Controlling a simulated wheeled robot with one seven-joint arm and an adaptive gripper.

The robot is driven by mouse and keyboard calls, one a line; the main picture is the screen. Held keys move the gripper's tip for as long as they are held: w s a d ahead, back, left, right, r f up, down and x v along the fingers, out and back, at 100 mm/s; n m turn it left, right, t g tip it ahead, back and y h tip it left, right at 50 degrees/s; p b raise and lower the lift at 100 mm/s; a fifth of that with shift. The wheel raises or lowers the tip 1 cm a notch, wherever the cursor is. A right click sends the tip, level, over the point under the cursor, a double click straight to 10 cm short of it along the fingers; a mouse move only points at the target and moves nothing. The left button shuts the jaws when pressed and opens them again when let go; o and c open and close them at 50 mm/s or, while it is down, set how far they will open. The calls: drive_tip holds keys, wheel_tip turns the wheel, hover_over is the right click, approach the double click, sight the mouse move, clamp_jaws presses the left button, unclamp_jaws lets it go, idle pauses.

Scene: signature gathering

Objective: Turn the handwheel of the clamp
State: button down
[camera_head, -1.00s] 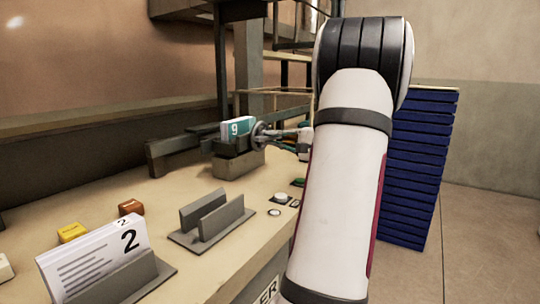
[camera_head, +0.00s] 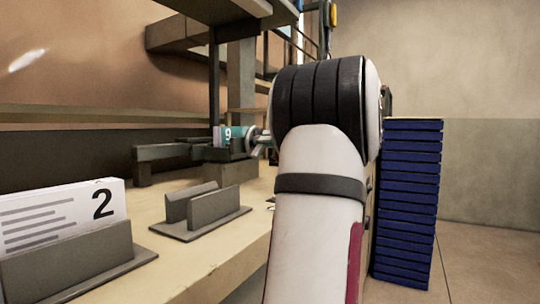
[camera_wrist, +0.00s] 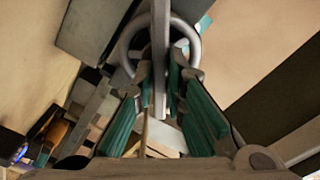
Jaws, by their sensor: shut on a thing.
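The clamp (camera_head: 222,153) is a dark grey block on the bench, holding a teal-and-white block marked 9 (camera_head: 222,133). Its grey handwheel (camera_head: 254,143) shows at the clamp's right side, partly hidden behind my arm. In the wrist view the handwheel (camera_wrist: 126,48) is a round grey ring with a straight bar across its middle. My gripper (camera_wrist: 160,76) has its teal-padded fingers on either side of that bar, shut on the handwheel. In the head view my gripper is hidden behind my arm.
A white stack marked 2 (camera_head: 62,215) stands in a grey holder at the front left. An empty grey two-plate holder (camera_head: 203,211) sits mid-bench. A tall stack of blue trays (camera_head: 408,205) stands right of my arm. Shelving (camera_head: 200,40) rises behind the clamp.

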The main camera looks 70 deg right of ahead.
drive_tip(key=shift+n+b, duration=0.5)
drive_tip(key=c, duration=1.6)
unclamp_jaws()
drive_tip(key=shift+c, duration=0.2)
drive_tip(key=shift+s, duration=0.1)
drive_tip(key=s+a, duration=0.1)
drive_tip(key=s, duration=1)
drive_tip(key=shift+s+a, duration=0.15)
drive_tip(key=shift+s, duration=0.2)
